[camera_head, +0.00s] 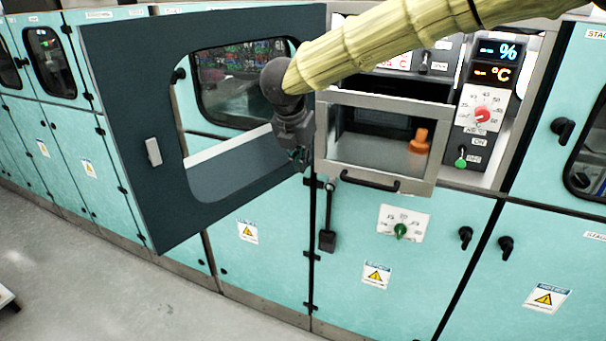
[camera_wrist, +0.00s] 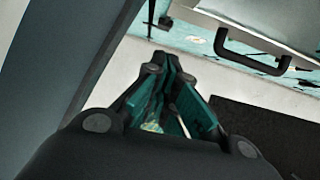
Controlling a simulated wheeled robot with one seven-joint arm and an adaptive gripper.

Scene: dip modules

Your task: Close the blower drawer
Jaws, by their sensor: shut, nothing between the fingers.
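The blower drawer (camera_head: 375,174) is a grey metal box with a clear front window and a dark bar handle (camera_head: 370,182). It stands pulled out from the teal machine, and an orange object (camera_head: 419,141) shows through its window. The drawer front also shows in the wrist view (camera_wrist: 225,22), at the top right, with its handle (camera_wrist: 250,50). My gripper (camera_head: 301,158) is just left of the drawer front, apart from the handle. In the wrist view my gripper (camera_wrist: 178,105) is shut and empty, its fingers pointing away.
A dark open door (camera_head: 125,120) with a window cut-out hangs left of my gripper; its panel also shows in the wrist view (camera_wrist: 75,60). Control panels with a red knob (camera_head: 481,115) flank the drawer on the right.

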